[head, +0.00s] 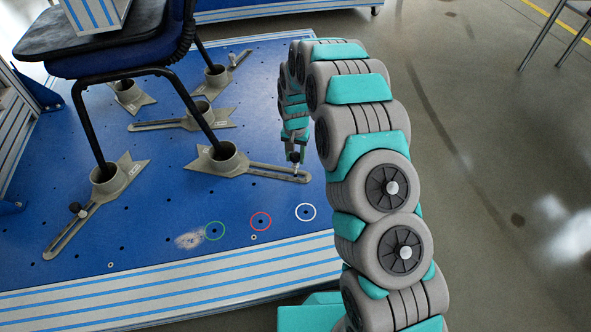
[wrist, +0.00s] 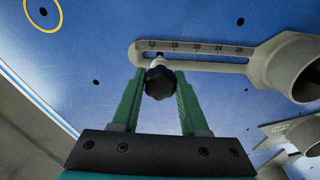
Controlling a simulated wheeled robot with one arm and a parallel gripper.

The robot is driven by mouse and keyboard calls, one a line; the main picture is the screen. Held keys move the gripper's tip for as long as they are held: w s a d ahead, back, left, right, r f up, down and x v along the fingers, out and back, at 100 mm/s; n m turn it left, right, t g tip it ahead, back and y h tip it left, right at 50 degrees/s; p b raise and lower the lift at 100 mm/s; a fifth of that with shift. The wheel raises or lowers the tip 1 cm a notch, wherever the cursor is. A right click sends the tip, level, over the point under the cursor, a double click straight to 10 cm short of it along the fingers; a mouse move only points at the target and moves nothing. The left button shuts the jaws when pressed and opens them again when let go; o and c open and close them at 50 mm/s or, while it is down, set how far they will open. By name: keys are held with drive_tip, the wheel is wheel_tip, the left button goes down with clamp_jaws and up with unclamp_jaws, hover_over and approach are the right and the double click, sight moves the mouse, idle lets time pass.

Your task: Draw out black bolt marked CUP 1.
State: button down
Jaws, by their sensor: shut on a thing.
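The black bolt (wrist: 160,83) has a round knob and a pale shank. My gripper (wrist: 161,86) is shut on the knob, with one green finger on each side. The shank points at the slot of a grey cup's arm (wrist: 200,56), near the 12 end of its scale; I cannot tell whether its tip is in the slot. In the head view my gripper (head: 295,157) is over the outer end of that slotted arm (head: 268,170), which runs from a grey cup (head: 218,158) around a chair leg. I cannot read that cup's number.
Another black knob (head: 77,210) stands on the front-left cup's slotted arm. Green (head: 215,231), red (head: 261,221) and white (head: 306,211) rings mark the blue plate's front, which is clear there. The chair (head: 120,50) stands over the cups.

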drive_tip(key=shift+r+p, duration=0.45)
drive_tip(key=shift+r, duration=1.55)
